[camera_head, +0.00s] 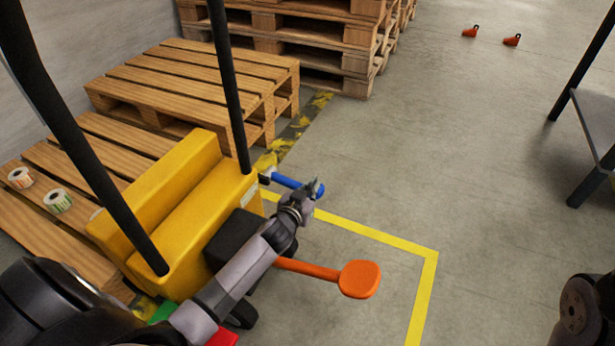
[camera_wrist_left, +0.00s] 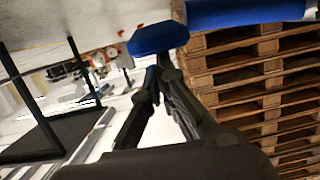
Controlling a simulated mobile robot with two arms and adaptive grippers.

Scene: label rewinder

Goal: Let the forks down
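A yellow lift truck (camera_head: 195,225) with black mast posts stands at the left; its forks are hidden. A blue lever (camera_head: 286,181) sticks out from its side, and an orange pedal (camera_head: 360,279) on a bar sits lower. My left gripper (camera_head: 313,188) is at the outer end of the blue lever. In the left wrist view, its fingers (camera_wrist_left: 163,65) come together just below the blue end of the lever (camera_wrist_left: 158,38), with nothing seen between them. I cannot tell whether they touch it. My right gripper is not in view.
A wooden pallet (camera_head: 205,75) and label rolls (camera_head: 58,201) on slats lie around the truck. Stacked pallets (camera_head: 320,35) stand behind. A yellow floor line (camera_head: 380,236) runs right of the truck. A dark table (camera_head: 597,110) stands at the right edge. The floor between is clear.

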